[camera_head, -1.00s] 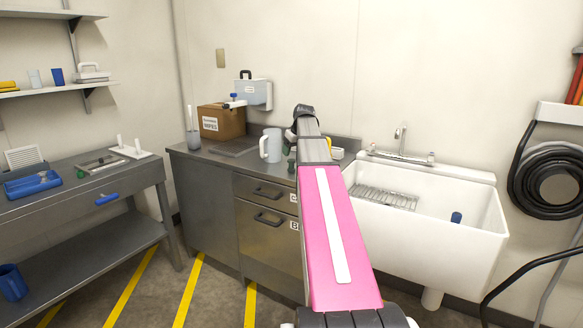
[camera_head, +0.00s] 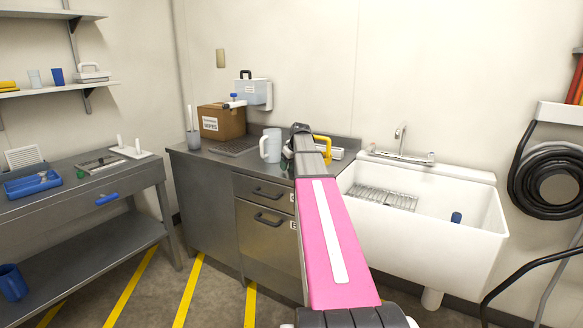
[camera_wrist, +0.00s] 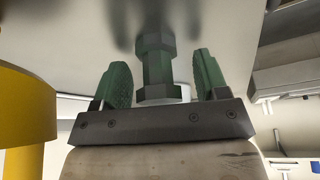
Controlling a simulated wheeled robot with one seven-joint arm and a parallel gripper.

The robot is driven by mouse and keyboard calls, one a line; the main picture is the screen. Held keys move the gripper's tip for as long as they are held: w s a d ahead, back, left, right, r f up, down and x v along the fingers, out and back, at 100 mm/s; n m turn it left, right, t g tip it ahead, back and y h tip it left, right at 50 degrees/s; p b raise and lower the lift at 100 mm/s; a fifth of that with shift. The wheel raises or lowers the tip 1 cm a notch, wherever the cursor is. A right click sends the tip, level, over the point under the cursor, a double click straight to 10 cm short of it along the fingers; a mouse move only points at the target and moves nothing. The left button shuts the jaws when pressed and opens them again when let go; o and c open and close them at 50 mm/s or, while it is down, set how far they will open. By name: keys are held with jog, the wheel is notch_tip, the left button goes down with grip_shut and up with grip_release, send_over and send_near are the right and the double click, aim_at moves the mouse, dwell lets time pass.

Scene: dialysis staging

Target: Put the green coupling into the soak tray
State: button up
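The green coupling (camera_wrist: 155,68), with hexagonal ends and a narrower middle, stands on a grey metal surface in the wrist view. My gripper (camera_wrist: 160,72) is open, with one green-padded finger on each side of the coupling and a gap to each. In the head view my arm hides most of the gripper at the counter, and the coupling cannot be made out clearly there. A blue tray (camera_head: 20,190) with something in it lies on the left bench, and a flat metal tray (camera_head: 88,168) lies beside it. I cannot tell which is the soak tray.
A yellow handle (camera_head: 327,140) stands close to the gripper; a large yellow part (camera_wrist: 24,105) fills the wrist view's left side. A white jug (camera_head: 271,146) stands left of my arm on the counter (camera_head: 215,162). A white sink (camera_head: 440,235) is at the right.

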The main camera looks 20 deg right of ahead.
jog(key=c, duration=1)
